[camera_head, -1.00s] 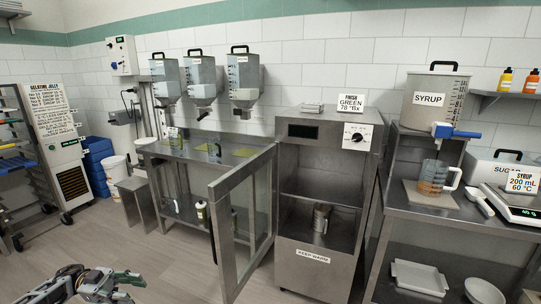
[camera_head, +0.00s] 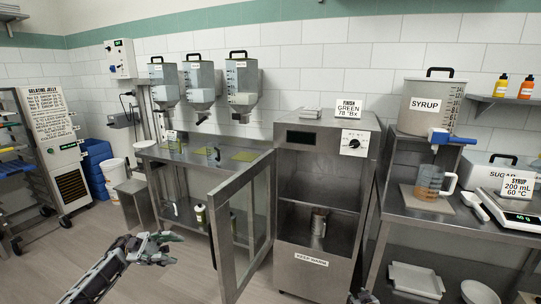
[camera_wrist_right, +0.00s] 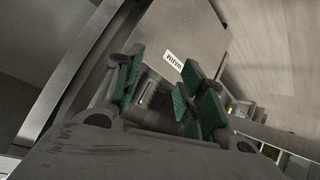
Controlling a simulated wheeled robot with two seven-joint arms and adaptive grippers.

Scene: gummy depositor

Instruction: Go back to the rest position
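My left gripper (camera_head: 168,248) is in the lower left of the head view, over the floor in front of the steel bench. Its fingers are apart and nothing shows between them. My right gripper (camera_head: 362,296) only just shows at the bottom edge of the head view, in front of the warming cabinet (camera_head: 310,262). In the right wrist view the right gripper (camera_wrist_right: 158,84) has its green-padded fingers apart and holds nothing. The "keep warm" label (camera_wrist_right: 174,61) shows beyond it.
The cabinet's glass door (camera_head: 243,226) stands open toward me. A metal jug (camera_head: 319,222) is inside the cabinet. The right-hand counter (camera_head: 425,207) holds a measuring jug (camera_head: 432,182) under the syrup pot (camera_head: 432,105). Floor at lower left is free.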

